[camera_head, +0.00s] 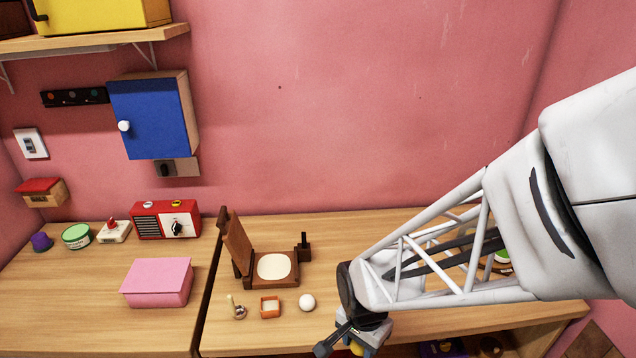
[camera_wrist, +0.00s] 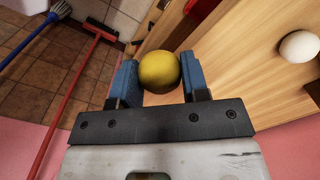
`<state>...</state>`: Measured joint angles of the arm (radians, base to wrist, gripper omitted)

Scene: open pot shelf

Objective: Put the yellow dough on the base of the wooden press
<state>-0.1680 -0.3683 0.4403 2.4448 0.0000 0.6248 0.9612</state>
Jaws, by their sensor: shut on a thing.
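The yellow dough (camera_wrist: 159,71) is a round ball held between the two blue fingers of my gripper (camera_wrist: 158,84) in the wrist view. In the head view my gripper (camera_head: 358,340) is at the bottom, near the table's front edge, and only a bit of the dough (camera_head: 356,349) shows below it. The wooden press (camera_head: 236,245) stands to the upper left of my gripper, with its lid raised. Its base (camera_head: 286,282) carries a cream round disc (camera_head: 273,265). A dark lever part (camera_head: 304,250) stands at its right side.
A white ball (camera_head: 307,302), a small orange square box (camera_head: 270,307) and a small item with a pale stick (camera_head: 237,308) lie in front of the press. A pink box (camera_head: 157,282) and a red radio (camera_head: 166,220) are left.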

